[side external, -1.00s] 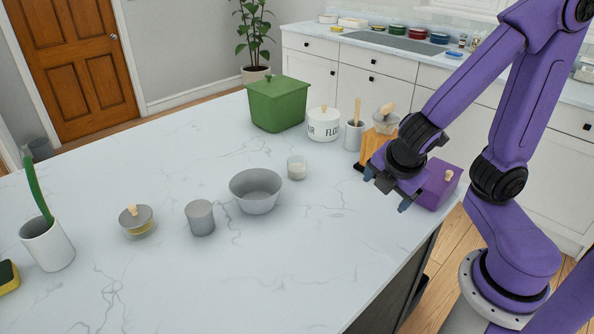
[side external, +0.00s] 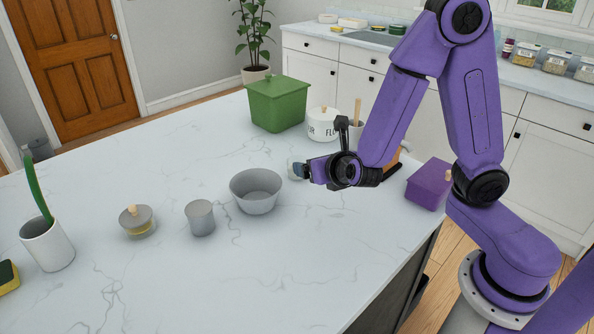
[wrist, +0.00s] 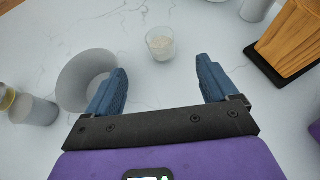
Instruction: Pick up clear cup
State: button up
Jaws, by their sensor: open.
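The clear cup (wrist: 160,44) is a small glass with whitish contents near its bottom. It stands upright on the marble counter, ahead of my gripper (wrist: 161,78) and roughly in line with the gap between the two blue fingers in the wrist view. The fingers are wide apart with nothing between them. In the side view my gripper (side external: 301,171) is low over the counter and its fingertips overlap the cup (side external: 291,168), hiding most of it. I cannot tell from that view whether they touch; the wrist view shows the cup beyond the fingertips.
A grey bowl (side external: 256,191) stands close to the left of the cup, near the left finger in the wrist view. A grey cup (side external: 200,218) is further left.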

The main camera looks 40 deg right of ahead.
aim_at(294, 161)
jog(key=x, duration=1.6)
jog(key=shift+w+f, duration=0.1)
jog(key=shift+f, duration=0.1)
jog(key=c, duration=1.1)
